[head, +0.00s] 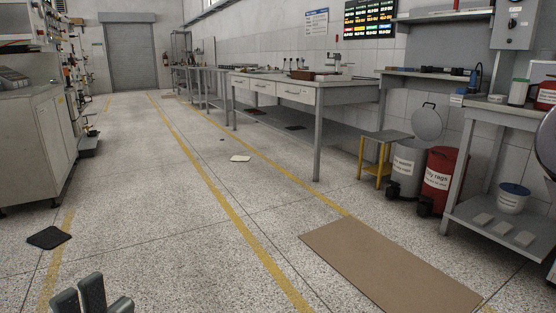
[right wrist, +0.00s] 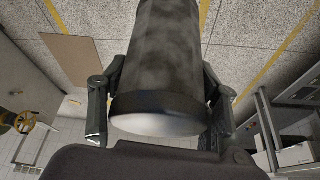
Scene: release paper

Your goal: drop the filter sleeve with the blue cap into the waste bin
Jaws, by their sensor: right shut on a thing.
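A dark grey, mottled cylinder (right wrist: 165,50) with a black rim and a pale end face fills the middle of the right wrist view. My right gripper (right wrist: 160,92) is shut on it, one finger on each side. It looks like the filter sleeve; its far end is out of frame and no blue cap shows. In the head view a grey bin (head: 404,168) with a partly readable "waste" label stands right of centre, its round lid (head: 427,122) raised. My left gripper (head: 90,297) shows at the bottom left, away from everything; its opening is unclear.
A red bin labelled for rags (head: 441,180) stands right of the grey bin; a yellow-legged stool (head: 384,140) stands left of it. A brown mat (head: 385,262) lies in front. A shelved bench (head: 500,235) is at right. The aisle floor is mostly clear.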

